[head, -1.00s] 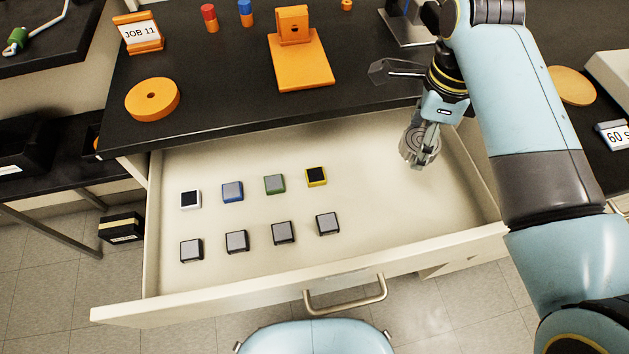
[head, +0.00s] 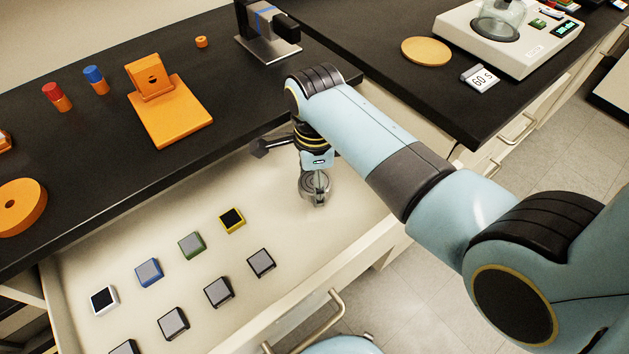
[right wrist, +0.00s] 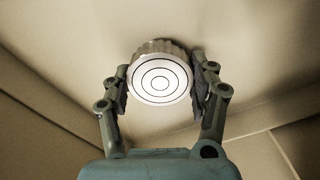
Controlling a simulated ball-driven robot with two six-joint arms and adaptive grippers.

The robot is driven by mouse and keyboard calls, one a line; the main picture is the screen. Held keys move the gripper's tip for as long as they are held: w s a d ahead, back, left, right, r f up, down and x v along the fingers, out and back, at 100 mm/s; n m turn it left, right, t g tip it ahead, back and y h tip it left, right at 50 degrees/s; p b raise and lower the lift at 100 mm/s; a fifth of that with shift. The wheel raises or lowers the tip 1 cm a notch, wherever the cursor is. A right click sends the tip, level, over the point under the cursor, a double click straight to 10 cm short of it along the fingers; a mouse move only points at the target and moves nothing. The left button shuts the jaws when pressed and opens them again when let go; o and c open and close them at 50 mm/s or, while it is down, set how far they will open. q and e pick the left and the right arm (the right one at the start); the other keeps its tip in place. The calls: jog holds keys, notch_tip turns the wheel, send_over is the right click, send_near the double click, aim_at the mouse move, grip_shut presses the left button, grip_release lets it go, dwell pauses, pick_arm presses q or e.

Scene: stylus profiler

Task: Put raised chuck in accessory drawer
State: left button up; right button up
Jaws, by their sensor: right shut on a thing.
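The raised chuck (head: 312,190) is a round grey metal disc with a ribbed edge and concentric rings on its face. It shows large in the right wrist view (right wrist: 160,78). My right gripper (head: 317,178) is shut on it, one finger on each side of the rim. Both are over the clear right part of the open accessory drawer (head: 355,222). I cannot tell whether the chuck touches the drawer floor. My left gripper is not in view.
Several small square blocks stand in rows in the drawer's left part, the yellow-edged one (head: 232,220) and a grey one (head: 261,263) nearest the chuck. The black bench (head: 230,85) overhangs behind, with an orange stand (head: 170,113). The drawer handle (head: 315,325) is in front.

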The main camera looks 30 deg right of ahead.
jog(key=shift+f, duration=0.2)
jog(key=o, duration=1.7)
notch_tip(320, 180, up, 12)
jog(key=p, duration=0.1)
jog(key=shift+p, duration=0.35)
jog(key=shift+r, duration=0.15)
